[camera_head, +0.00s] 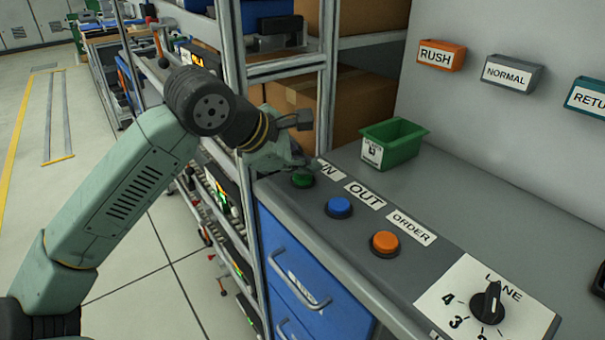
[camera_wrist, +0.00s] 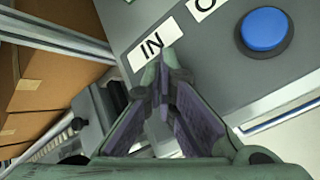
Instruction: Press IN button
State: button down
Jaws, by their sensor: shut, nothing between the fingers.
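The green IN button (camera_head: 303,179) sits at the near left end of the grey counter, below its IN label (camera_head: 328,174). The label also shows in the wrist view (camera_wrist: 153,46), just beyond my fingertips. My gripper (camera_head: 305,163) is shut and empty, with its fingertips close above the green button. In the wrist view my gripper (camera_wrist: 163,80) covers the place of the green button, so I cannot tell whether they touch. The blue OUT button (camera_head: 339,207) is to the right and also shows in the wrist view (camera_wrist: 265,30).
An orange ORDER button (camera_head: 385,243) and a LANE dial (camera_head: 488,302) lie further right on the counter. A green bin (camera_head: 393,142) stands behind the labels. A metal rack (camera_head: 328,70) with cardboard boxes rises close behind my gripper. Blue drawers (camera_head: 305,285) are below.

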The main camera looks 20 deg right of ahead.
aim_at(305, 178)
jog(key=shift+r, duration=0.7)
jog(key=shift+r+p, duration=1.4)
jog(key=shift+r, duration=1.1)
